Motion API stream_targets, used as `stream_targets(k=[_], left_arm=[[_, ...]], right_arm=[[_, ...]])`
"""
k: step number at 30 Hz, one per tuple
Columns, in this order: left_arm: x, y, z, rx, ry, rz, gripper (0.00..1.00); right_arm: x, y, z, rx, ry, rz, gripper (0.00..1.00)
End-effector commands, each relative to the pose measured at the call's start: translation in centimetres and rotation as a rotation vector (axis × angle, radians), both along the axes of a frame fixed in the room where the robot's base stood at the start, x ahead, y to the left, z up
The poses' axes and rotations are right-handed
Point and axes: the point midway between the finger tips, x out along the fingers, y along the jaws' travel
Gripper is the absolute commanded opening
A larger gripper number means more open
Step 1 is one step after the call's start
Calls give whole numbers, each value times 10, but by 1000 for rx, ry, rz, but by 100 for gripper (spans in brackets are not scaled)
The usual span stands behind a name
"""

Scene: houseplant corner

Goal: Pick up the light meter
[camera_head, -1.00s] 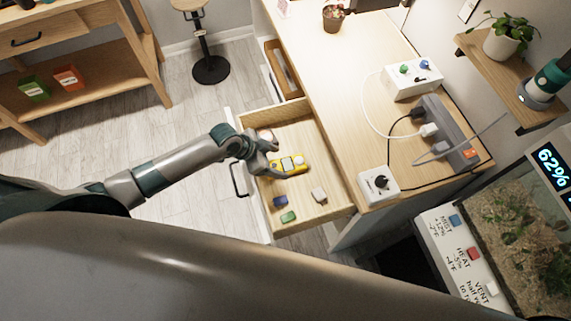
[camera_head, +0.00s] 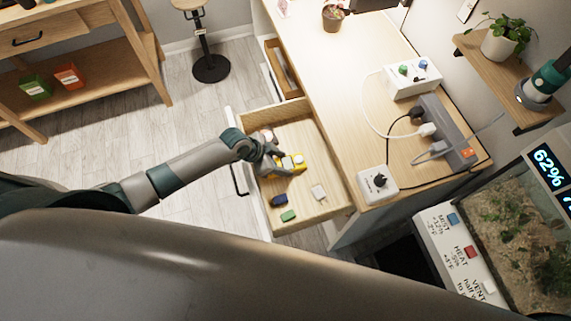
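A yellow device with a pale face, which looks like the light meter (camera_head: 299,161), lies in the open wooden drawer (camera_head: 335,207). My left gripper (camera_head: 283,168) reaches into the drawer from the left and covers the left part of the yellow device. Its fingers are at or against the device, but they are small and partly hidden, so I cannot tell whether they are closed on it. The device seems to be low in the drawer; any lift is not visible. My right gripper is not in view.
The desk (camera_head: 340,95) stands right of the drawer, with a power strip (camera_head: 445,130) and cables.

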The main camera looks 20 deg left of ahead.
Motion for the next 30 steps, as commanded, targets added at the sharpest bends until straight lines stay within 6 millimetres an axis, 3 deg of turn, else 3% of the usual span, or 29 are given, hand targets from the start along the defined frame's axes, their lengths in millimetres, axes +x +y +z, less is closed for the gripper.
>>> stream_targets(k=[2,17,30], left_arm=[[0,0,0,0,0,0,23],[1,0,11,-1,-1,-1,22],[1,0,73,0,-4,-1,22]], right_arm=[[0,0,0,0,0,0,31],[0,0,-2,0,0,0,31],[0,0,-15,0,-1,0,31]])
